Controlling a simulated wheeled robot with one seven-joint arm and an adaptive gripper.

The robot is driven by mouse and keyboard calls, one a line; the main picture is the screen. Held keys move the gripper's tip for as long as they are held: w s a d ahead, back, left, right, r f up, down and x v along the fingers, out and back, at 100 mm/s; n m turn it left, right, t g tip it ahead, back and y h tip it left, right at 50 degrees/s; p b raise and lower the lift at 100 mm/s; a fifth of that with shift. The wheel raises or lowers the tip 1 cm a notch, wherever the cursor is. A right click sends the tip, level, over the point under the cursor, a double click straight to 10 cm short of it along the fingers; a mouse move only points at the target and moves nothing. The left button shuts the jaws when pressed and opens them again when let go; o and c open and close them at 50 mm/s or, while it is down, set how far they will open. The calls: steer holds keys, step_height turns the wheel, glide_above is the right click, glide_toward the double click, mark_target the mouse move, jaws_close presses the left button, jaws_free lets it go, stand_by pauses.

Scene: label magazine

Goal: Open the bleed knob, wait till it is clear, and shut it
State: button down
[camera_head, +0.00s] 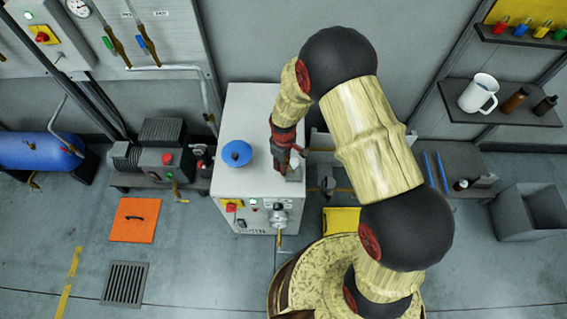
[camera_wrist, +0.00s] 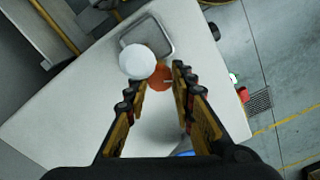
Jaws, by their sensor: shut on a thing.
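An orange knob (camera_wrist: 160,78), which I take to be the bleed knob, sits above the white cabinet top, partly hidden by the fingertips. My gripper (camera_wrist: 157,81) has its fingertips on either side of the knob and is shut on it. A round white part (camera_wrist: 137,61) is right beside the knob, to its left. In the head view my gripper (camera_head: 287,163) reaches down at the right side of the white cabinet (camera_head: 238,185), and the knob is hidden there. I cannot tell the knob's turn angle or any fluid's clarity.
A blue round cap (camera_head: 236,153) stands on the cabinet top, left of my gripper. The cabinet front carries a red switch (camera_head: 232,207) and a valve fitting (camera_head: 279,217). A pump (camera_head: 158,155) is at left; a dark shelf (camera_head: 500,105) is at right.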

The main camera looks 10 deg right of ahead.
steer(key=c, duration=1.5)
jaws_free()
steer(key=shift+r, duration=0.1)
step_height(320, 180, up, 12)
